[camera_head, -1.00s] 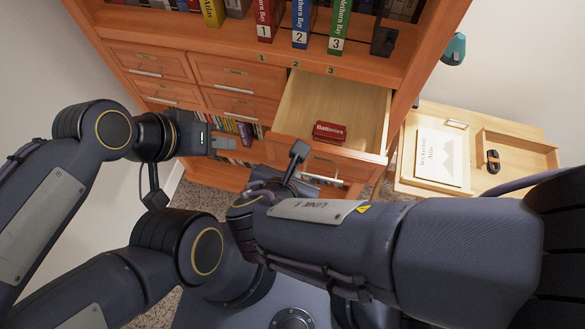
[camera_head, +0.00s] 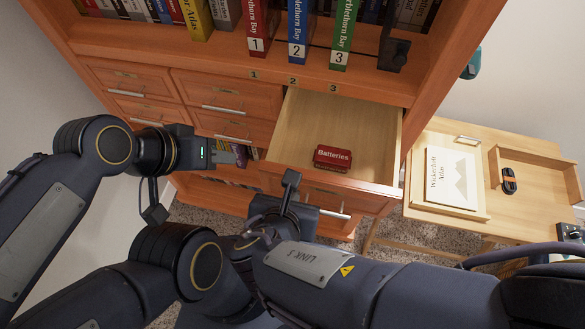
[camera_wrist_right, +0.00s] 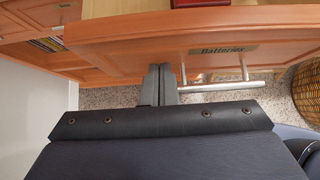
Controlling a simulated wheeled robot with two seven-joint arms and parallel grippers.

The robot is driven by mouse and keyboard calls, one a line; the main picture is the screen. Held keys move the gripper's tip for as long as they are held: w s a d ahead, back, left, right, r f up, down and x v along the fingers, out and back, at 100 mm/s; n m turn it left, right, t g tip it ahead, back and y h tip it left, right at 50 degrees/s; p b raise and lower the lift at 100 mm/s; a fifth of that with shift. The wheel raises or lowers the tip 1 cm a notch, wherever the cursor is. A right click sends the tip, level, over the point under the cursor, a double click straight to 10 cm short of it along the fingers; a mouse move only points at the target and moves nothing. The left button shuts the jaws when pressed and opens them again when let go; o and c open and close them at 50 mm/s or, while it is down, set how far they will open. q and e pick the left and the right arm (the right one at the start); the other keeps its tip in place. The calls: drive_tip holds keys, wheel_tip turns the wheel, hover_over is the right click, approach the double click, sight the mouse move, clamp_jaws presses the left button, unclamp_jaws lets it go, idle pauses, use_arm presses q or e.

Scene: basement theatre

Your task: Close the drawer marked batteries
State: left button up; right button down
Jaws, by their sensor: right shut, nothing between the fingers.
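The open drawer (camera_head: 345,119) sticks out of the right side of the orange wooden cabinet, in the head view. Its front carries a "Batteries" label (camera_wrist_right: 222,50) and a metal bar handle (camera_wrist_right: 222,86) in the right wrist view. A red box marked Batteries (camera_head: 333,158) lies inside. My right gripper (camera_wrist_right: 160,72) is shut and empty, its tips close to the lower part of the drawer front, left of the handle; contact cannot be told. In the head view its fingers are hidden. My left gripper (camera_head: 235,157) is left of the drawer, its jaw gap unclear.
Numbered binders (camera_head: 298,35) stand on the shelf above. A wooden side table (camera_head: 455,225) with a book (camera_head: 451,178) and a tray stands at right. A wicker basket (camera_wrist_right: 308,92) is right of the handle.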

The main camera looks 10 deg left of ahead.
drive_tip(key=shift+w, duration=0.1)
drive_tip(key=b, duration=0.1)
hover_over(312, 131)
drive_tip(key=s, duration=0.1)
drive_tip(key=shift+s, duration=0.2)
drive_tip(key=shift+w, duration=0.6)
drive_tip(key=shift+r, duration=0.15)
drive_tip(key=shift+w+r, duration=0.1)
drive_tip(key=shift+w, duration=0.05)
